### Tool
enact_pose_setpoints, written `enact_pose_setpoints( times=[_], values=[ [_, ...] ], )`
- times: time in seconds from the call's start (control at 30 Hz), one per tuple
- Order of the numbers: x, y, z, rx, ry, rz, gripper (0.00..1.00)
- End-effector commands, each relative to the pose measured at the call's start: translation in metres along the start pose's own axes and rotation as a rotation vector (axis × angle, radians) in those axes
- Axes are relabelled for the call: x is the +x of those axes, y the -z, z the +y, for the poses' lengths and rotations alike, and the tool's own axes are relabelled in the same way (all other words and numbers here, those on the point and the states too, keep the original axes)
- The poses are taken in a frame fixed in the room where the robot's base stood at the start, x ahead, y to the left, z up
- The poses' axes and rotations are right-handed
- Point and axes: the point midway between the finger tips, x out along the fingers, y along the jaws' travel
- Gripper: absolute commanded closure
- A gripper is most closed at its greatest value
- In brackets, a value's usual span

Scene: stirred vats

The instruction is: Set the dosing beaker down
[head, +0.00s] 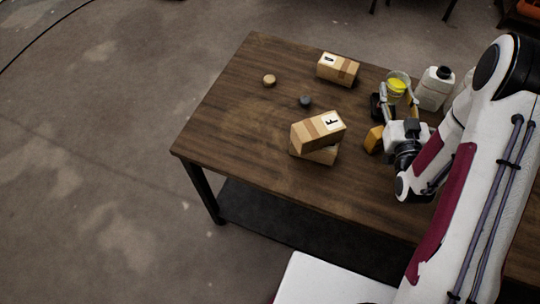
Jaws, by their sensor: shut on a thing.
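The dosing beaker (398,77) is a small clear cup with yellow contents, near the far right part of the table. My gripper (398,94) is shut on the beaker, with a finger on either side of it. The beaker looks about upright. Its lower part is hidden by the gripper, so I cannot tell whether its base touches the table.
A white bottle (435,89) stands close right of the beaker. A dark object (376,107) and an orange block (374,139) are near the gripper. Cartons (317,131) (338,69) and two small round pieces (269,80) (305,102) lie left. The table's (225,120) left part is clear.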

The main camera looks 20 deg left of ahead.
Motion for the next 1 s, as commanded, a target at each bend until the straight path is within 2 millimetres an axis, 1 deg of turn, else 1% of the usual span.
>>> enact_pose_setpoints(
  times=[0.03,0.2,0.5,0.7,1.0],
  values=[
    [0.006,0.006,-0.007,-0.001,-0.004,0.004,0.86],
    [0.022,0.02,-0.022,-0.001,-0.04,0.005,0.86],
    [0.043,0.048,-0.053,0.001,-0.1,0.005,0.86],
    [0.052,0.065,-0.077,0.001,-0.139,0.004,0.86],
    [0.056,0.085,-0.118,0.002,-0.186,0.004,0.86]
  ],
)
